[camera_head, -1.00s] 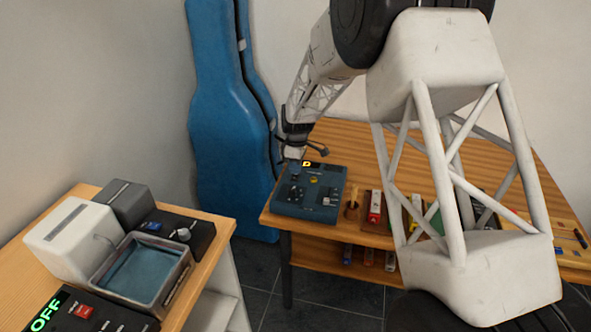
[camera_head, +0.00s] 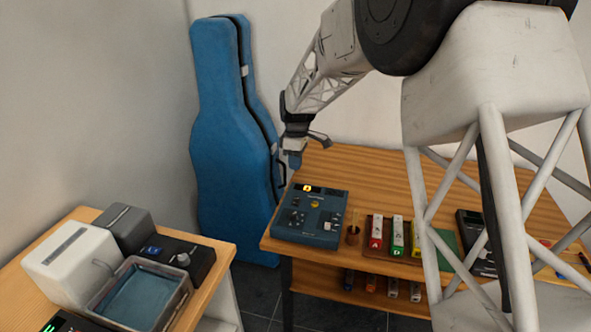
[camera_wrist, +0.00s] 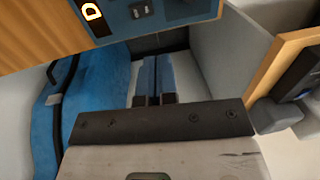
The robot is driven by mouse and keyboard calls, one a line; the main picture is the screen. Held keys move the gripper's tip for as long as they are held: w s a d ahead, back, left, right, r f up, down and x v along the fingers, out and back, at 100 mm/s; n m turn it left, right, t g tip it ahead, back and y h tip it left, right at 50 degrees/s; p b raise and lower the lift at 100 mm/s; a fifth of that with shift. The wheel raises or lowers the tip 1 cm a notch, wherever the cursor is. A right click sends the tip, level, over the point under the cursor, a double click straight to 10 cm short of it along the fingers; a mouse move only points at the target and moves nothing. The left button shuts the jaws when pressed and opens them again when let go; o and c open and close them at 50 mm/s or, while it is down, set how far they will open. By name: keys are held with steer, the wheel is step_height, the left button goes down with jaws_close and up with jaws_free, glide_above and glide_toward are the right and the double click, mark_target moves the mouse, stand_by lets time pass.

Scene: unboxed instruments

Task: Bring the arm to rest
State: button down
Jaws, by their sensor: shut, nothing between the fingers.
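My gripper (camera_head: 294,161) hangs in the air above the back left part of the dark blue control box (camera_head: 311,216) on the wooden bench. In the wrist view its two blue fingers (camera_wrist: 157,78) lie side by side, shut, with nothing between them. The control box also shows at the top of the wrist view (camera_wrist: 150,14), apart from the fingers. My arm is bent, reaching from the right side of the head view over the bench.
A tall blue instrument case (camera_head: 228,140) stands against the wall behind the gripper. The wooden bench (camera_head: 350,175) holds a small brown cup (camera_head: 353,235) and coloured boxes (camera_head: 375,233). A side table at left bears a water basin (camera_head: 140,294) and a dark device (camera_head: 185,258).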

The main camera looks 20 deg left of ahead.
steer(key=shift+r, duration=0.1)
stand_by(0.3)
steer(key=s+d+r+m+t, duration=0.1)
steer(key=s+d+r+m, duration=0.2)
steer(key=s+d+r, duration=0.45)
steer(key=s+d+r+m, duration=0.2)
steer(key=s+d+m, duration=0.15)
steer(key=d, duration=0.65)
steer(key=s+d+r+m+t, duration=0.1)
steer(key=s+d+r+m, duration=0.1)
steer(key=s+d+r, duration=0.45)
steer(key=s+d+f+m, duration=0.1)
steer(key=s+d+m, duration=0.2)
steer(key=s, duration=0.6)
steer(key=s+d+f+m+t, duration=0.1)
steer(key=s+d+m, duration=0.2)
steer(key=s+d, duration=0.5)
steer(key=s+d+f+m+t, duration=0.1)
steer(key=s+d+f+m, duration=0.1)
steer(key=s+d, duration=0.4)
steer(key=shift+s+m, duration=0.85)
steer(key=shift+s, duration=1.25)
steer(key=c, duration=1.8)
jaws_free()
steer(key=shift+f, duration=0.1)
